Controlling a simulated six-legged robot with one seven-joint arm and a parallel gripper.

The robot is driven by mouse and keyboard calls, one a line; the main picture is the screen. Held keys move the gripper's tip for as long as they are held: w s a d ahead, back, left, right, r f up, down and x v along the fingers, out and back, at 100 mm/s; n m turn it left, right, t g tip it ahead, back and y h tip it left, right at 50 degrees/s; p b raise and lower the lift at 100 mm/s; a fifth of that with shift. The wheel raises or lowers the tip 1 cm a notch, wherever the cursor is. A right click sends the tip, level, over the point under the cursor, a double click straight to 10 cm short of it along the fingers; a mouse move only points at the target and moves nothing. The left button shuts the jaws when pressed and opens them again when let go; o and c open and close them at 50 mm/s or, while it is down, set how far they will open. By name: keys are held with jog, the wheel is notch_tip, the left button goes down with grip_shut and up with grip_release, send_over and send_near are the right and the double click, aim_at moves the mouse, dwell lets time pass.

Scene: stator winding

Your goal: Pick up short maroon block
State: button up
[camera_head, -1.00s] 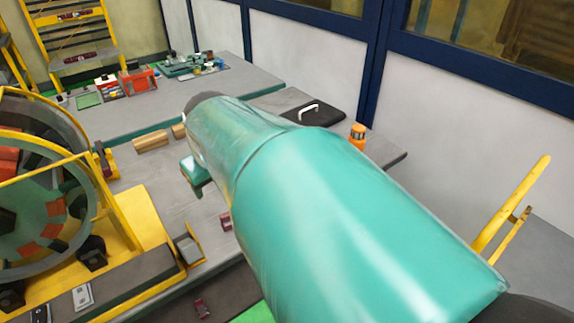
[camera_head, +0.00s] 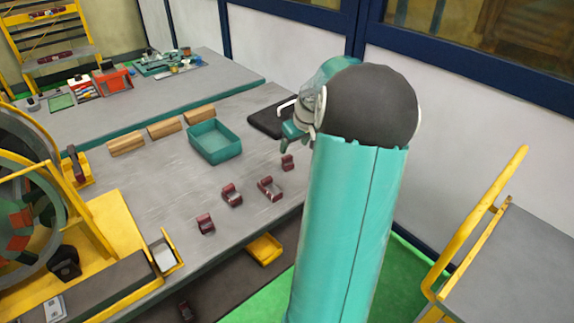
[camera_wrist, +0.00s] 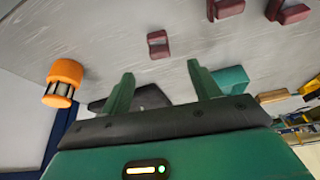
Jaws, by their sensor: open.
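Several maroon blocks lie on the grey workbench (camera_head: 170,215). A short one (camera_head: 287,162) is near the bench's right edge, longer ones (camera_head: 232,195) (camera_head: 270,188) lie left of it, and another short one (camera_head: 205,224) is nearer the front. My gripper (camera_head: 286,146) is above the bench at the right, partly hidden by my arm. In the wrist view, my gripper (camera_wrist: 160,70) is open and empty. A short maroon block (camera_wrist: 158,44) lies beyond its fingertips, roughly in line with the gap, not touching them. Two more maroon blocks (camera_wrist: 225,8) (camera_wrist: 288,12) are at the top.
A teal bin (camera_head: 215,143) and wooden blocks (camera_head: 165,128) stand behind the maroon blocks. A black case (camera_head: 270,118) lies near my gripper. An orange-capped object (camera_wrist: 64,75) stands left in the wrist view. A yellow tray (camera_head: 264,249) sits below the bench edge.

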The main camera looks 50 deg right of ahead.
aim_at(288, 157)
jog(key=x, duration=1)
jog(key=shift+w+d+f, duration=0.15)
jog(key=shift+w, duration=0.05)
grip_shut()
